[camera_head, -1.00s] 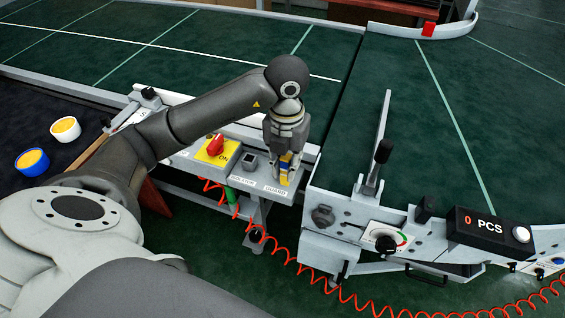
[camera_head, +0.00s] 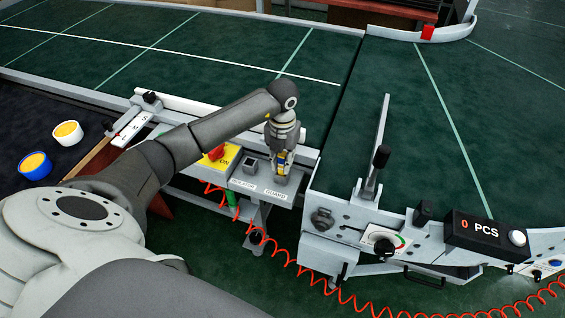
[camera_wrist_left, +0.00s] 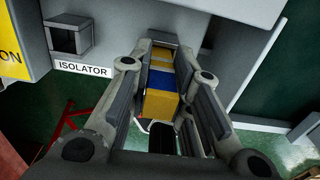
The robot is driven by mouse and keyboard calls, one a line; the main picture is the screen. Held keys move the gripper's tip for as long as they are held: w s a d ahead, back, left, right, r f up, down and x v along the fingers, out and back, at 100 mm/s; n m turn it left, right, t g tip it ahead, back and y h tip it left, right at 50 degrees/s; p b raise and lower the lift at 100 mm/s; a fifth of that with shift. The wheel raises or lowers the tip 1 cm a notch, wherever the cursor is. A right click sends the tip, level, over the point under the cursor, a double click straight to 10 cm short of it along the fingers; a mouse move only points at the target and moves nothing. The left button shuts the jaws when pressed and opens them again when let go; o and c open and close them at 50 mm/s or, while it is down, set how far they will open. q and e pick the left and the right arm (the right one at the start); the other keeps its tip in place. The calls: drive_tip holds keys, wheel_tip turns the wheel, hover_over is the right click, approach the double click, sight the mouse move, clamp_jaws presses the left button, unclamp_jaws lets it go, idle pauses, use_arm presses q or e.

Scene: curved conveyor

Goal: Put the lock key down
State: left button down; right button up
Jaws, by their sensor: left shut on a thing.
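The lock key, a small yellow block with a blue band, is between the fingers of my left gripper (camera_head: 282,163). The key (camera_wrist_left: 160,100) shows clearly in the left wrist view, with a finger on each side of it. My left gripper (camera_wrist_left: 172,75) is shut on it. In the head view the gripper points down over the grey panel, just above the GUARD label (camera_head: 275,195). I cannot tell whether the key touches the panel or sits in a socket, as the fingers hide its far end. My right gripper is not in view.
The isolator socket block (camera_head: 249,163) stands left of the gripper, beside a yellow box with a red switch (camera_head: 217,152), partly behind my arm. A counter reading 0 PCS (camera_head: 487,229) is at right. A red coiled hose (camera_head: 300,268) hangs below. The green conveyor (camera_head: 250,50) lies behind, clear.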

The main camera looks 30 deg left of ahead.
use_arm(q)
drive_tip(key=shift+f, duration=0.85)
drive_tip(key=shift+f, duration=0.1)
drive_tip(key=c, duration=1.3)
unclamp_jaws()
drive_tip(key=shift+r, duration=0.35)
wheel_tip(320, 180, up, 12)
drive_tip(key=shift+f+b, duration=0.2)
drive_tip(key=shift+b, duration=0.4)
